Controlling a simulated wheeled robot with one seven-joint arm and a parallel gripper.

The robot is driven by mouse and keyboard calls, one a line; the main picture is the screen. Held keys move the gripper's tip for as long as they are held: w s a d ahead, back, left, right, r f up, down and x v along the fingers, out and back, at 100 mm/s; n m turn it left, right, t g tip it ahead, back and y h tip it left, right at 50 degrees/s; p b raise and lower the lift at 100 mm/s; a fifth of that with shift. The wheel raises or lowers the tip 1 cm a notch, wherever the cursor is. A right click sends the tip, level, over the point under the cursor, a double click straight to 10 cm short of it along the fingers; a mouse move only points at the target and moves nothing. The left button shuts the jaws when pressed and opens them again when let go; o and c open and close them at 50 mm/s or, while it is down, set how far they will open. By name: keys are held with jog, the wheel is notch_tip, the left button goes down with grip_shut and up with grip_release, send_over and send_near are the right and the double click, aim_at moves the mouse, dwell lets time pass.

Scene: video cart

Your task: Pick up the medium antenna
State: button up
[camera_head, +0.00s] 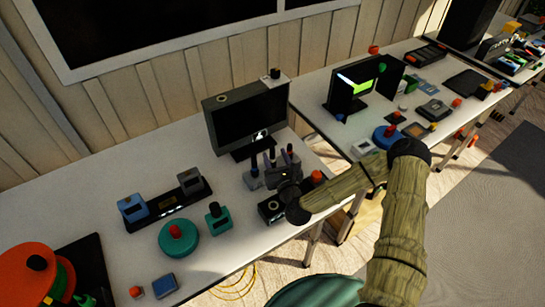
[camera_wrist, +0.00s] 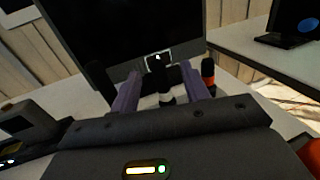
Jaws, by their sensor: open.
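My gripper (camera_head: 279,156) is open in front of the black monitor, with its two purple fingers pointing toward it. In the wrist view my gripper (camera_wrist: 160,72) has a dark upright piece (camera_wrist: 157,64) with a pale lower part between its fingers; it looks like an antenna. The fingers appear apart from it. Another dark upright piece with an orange-red band (camera_wrist: 208,72) stands just outside the right finger. In the head view a dark upright antenna on a grey base (camera_head: 253,167) stands left of the fingers. I cannot tell for certain which is the medium one.
The monitor (camera_head: 248,118) stands close behind the antennas. A green box (camera_head: 218,218), a teal round button unit (camera_head: 178,239) and a dark bar with two boxes (camera_head: 165,204) lie to the left. The white table (camera_head: 60,205) is clear at its back left.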

aim_at(271, 147)
jog(key=shift+a, duration=0.1)
jog(key=shift+w+a, duration=0.15)
jog(key=shift+w, duration=0.05)
jog(key=shift+p+x, duration=0.75)
jog(key=shift+x, duration=1.6)
jog(key=shift+c, duration=0.5)
grip_shut()
